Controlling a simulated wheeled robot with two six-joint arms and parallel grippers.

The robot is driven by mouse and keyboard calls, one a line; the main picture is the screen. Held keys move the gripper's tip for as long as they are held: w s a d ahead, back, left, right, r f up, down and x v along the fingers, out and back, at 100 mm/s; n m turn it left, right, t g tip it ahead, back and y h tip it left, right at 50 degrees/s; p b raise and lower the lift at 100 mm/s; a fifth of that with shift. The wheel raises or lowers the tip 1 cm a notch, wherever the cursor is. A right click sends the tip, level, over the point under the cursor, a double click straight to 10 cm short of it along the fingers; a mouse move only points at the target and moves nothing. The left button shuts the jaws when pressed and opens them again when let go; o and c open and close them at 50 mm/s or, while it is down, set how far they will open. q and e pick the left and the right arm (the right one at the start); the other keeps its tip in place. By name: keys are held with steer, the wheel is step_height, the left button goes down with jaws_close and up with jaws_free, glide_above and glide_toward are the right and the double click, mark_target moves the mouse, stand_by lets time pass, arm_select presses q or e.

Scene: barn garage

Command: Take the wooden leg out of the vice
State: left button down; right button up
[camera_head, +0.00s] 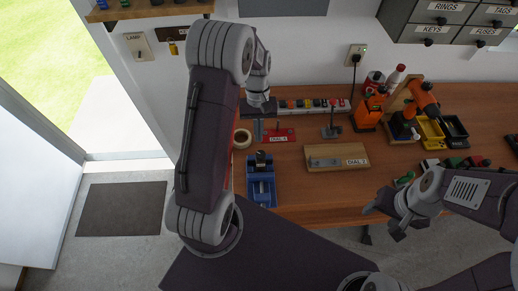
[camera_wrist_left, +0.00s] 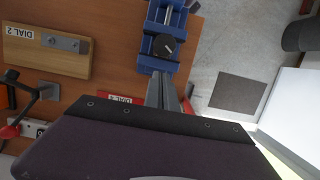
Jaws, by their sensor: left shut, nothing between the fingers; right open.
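The blue vice (camera_head: 261,188) stands on the workbench near its left front edge, with a dark knob at its back end. It also shows at the top of the left wrist view (camera_wrist_left: 160,48). I cannot make out a wooden leg in the vice in either view. My left gripper (camera_head: 258,138) is shut and empty behind the vice; its fingers (camera_wrist_left: 169,92) show beside the knob end in the left wrist view, and I cannot tell their height. My right gripper (camera_head: 382,221) is open and empty near the bench's front edge, right of the vice.
A wooden board labelled dial 2 (camera_head: 322,166) lies right of the vice. A red plate (camera_head: 283,135), a tape roll (camera_head: 242,139) and a power strip (camera_head: 315,104) are behind. Orange tools (camera_head: 424,99) and bins (camera_head: 431,132) stand at the right. Bench between vice and board is clear.

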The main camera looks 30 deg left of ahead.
arm_select(q)
steer(key=p+x, duration=0.1)
steer(key=x, duration=0.7)
arm_select(e)
steer(key=shift+r, duration=0.75)
arm_select(q)
steer(key=shift+d, duration=0.1)
arm_select(e)
steer(key=shift+s, duration=0.1)
arm_select(q)
steer(key=shift+s+d, duration=0.1)
steer(key=shift+s, duration=0.15)
steer(key=shift+s+d+r, duration=0.15)
steer(key=shift+s+d, duration=0.3)
steer(key=shift+s, duration=0.4)
steer(key=shift+a, duration=0.1)
steer(key=shift+w+a+r+p, duration=0.1)
steer(key=shift+w+r+p, duration=0.05)
steer(key=shift+w+p, duration=0.2)
steer(key=p+v, duration=1.2)
steer(key=v, duration=0.7)
steer(key=shift+r+p, duration=0.3)
steer(key=shift+r, duration=0.05)
arm_select(e)
step_height(320, 180, up, 13)
steer(key=w, duration=0.1)
steer(key=shift+w+a, duration=0.4)
steer(key=shift+a, duration=0.05)
